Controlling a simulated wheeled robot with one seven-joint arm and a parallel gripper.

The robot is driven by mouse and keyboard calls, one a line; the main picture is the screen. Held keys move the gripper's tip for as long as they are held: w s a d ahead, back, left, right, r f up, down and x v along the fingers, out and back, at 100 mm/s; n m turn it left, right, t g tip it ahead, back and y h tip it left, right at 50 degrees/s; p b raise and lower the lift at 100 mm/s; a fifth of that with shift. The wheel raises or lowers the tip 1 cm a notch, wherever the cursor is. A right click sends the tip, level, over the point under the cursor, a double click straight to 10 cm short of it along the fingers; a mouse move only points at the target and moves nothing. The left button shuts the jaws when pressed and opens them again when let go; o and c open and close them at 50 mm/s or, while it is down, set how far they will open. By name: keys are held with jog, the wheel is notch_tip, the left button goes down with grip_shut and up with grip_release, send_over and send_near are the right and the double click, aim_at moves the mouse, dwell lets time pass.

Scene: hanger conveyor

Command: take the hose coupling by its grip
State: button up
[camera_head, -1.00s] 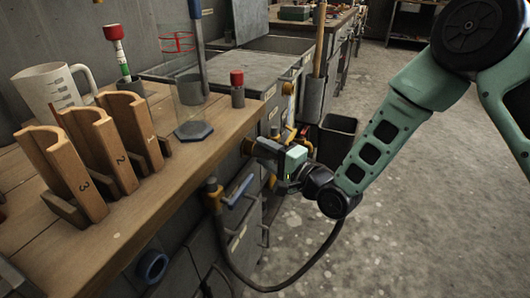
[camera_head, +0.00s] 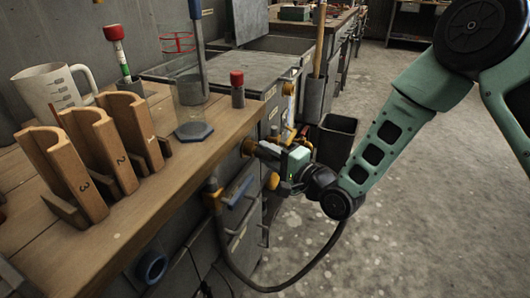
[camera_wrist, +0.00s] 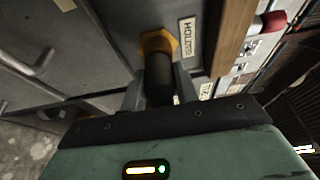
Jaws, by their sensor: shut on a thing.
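The hose coupling shows in the wrist view as a dark cylindrical grip (camera_wrist: 158,72) with an orange-brass hex collar (camera_wrist: 158,43) at its far end, against the grey cabinet front. In the head view its brass end (camera_head: 249,146) sits at the cabinet just below the bench edge. My gripper (camera_head: 268,151) is shut on the dark grip, one finger on each side of it, as the wrist view (camera_wrist: 159,92) shows. My gripper's body hides the near end of the coupling.
A dark hose (camera_head: 262,288) loops below my gripper from a brass fitting (camera_head: 212,196). Cabinet handles (camera_head: 238,190) stick out nearby. The wooden bench (camera_head: 190,175) holds numbered wooden holders (camera_head: 75,175) and a jug (camera_head: 50,90). A dark bin (camera_head: 336,140) stands behind; the floor at right is clear.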

jog(key=shift+s+d, duration=0.35)
jog(key=shift+d, duration=0.55)
jog(key=shift+s+d, duration=0.3)
jog(key=shift+d, duration=0.6)
